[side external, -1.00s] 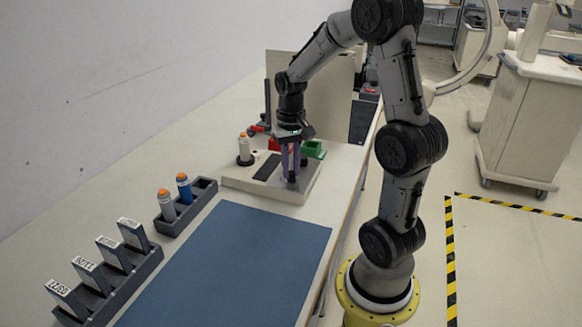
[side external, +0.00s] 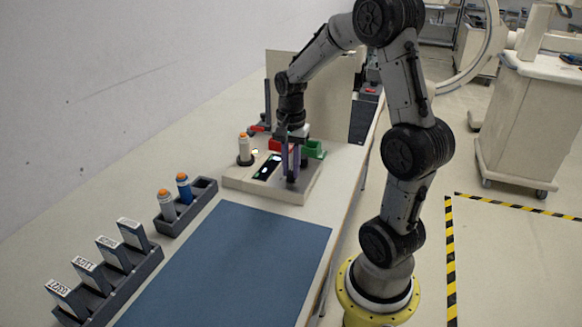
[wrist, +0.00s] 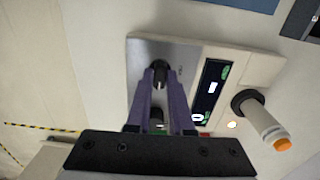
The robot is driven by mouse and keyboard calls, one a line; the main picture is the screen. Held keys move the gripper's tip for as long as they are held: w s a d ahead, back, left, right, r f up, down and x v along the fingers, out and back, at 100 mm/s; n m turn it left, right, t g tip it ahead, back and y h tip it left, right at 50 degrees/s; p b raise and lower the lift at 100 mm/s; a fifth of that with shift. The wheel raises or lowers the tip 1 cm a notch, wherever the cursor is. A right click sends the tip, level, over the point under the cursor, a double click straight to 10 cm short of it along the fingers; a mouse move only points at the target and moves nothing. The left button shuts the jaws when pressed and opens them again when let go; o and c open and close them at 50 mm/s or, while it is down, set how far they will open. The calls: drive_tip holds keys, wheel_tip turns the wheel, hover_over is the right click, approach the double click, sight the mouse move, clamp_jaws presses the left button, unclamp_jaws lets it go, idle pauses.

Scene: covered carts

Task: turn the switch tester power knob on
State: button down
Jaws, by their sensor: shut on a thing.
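The switch tester (side external: 242,181) is a pale box on the bench; its sloping front also shows in the wrist view (wrist: 262,66). Its screen (side external: 268,166) is lit, with green and white marks, also in the wrist view (wrist: 210,88). A small white light (wrist: 232,125) glows beside the screen. The black power knob (wrist: 160,69) sits on a grey metal plate. My gripper (wrist: 160,80) points down with its purple fingers shut on the knob; in the side view (side external: 291,178) the fingers mostly hide the knob.
A white orange-topped cylinder (side external: 244,148) stands in a dark round holder at the tester's left. Green (side external: 314,149) and red bins lie behind it. A rack with two cylinders (side external: 204,193), a rack of labelled blocks (side external: 132,281) and a clear blue mat (side external: 235,260) lie in front.

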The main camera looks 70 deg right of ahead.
sight(291, 172)
drive_tip(key=shift+r, duration=0.1)
idle(0.5)
drive_tip(key=c, duration=0.8)
unclamp_jaws()
wheel_tip(291, 172, up, 14)
